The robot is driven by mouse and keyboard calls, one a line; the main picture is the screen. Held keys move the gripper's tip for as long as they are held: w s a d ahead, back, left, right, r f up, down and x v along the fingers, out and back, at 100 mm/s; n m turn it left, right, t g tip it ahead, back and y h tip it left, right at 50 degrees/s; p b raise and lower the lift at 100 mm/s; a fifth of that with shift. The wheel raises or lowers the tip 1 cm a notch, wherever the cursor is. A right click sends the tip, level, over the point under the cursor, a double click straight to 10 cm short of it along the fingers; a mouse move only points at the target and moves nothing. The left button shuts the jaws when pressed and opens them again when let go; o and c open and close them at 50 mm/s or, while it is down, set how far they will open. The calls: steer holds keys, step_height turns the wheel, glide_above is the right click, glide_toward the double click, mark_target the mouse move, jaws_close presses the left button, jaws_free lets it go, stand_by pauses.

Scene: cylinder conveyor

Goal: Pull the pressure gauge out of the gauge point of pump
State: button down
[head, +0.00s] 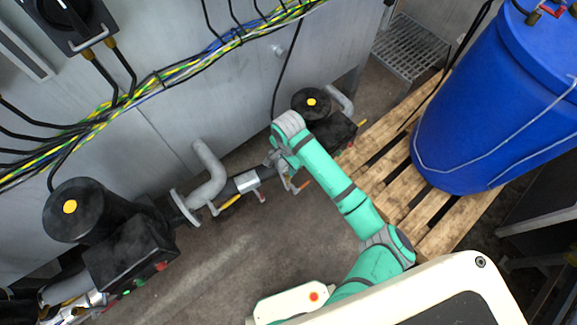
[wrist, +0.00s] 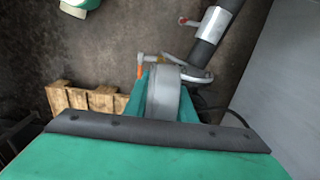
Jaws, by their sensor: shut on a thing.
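My gripper (wrist: 172,92) shows in the wrist view as green fingers standing on a dark bar. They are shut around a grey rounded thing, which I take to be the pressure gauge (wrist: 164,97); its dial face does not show. In the head view my green arm reaches over the pipe, and the fingers and gauge cannot be made out. A black pump (head: 312,103) with a yellow cap stands just beyond the arm's end. Another black pump (head: 88,210) stands at the left. The gauge point itself is hidden, and I cannot tell whether the gauge still sits in it.
A pipe (head: 222,191) with small coloured levers runs between the pumps, close to my arm. A grey cabinet wall (head: 180,115) with cables rises behind. A blue barrel (head: 470,120) stands on a wooden pallet (head: 385,140) at the right. The floor in front of the pipe is clear.

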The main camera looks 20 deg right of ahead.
steer(key=shift+r, duration=0.15)
steer(key=shift+r, duration=3.6)
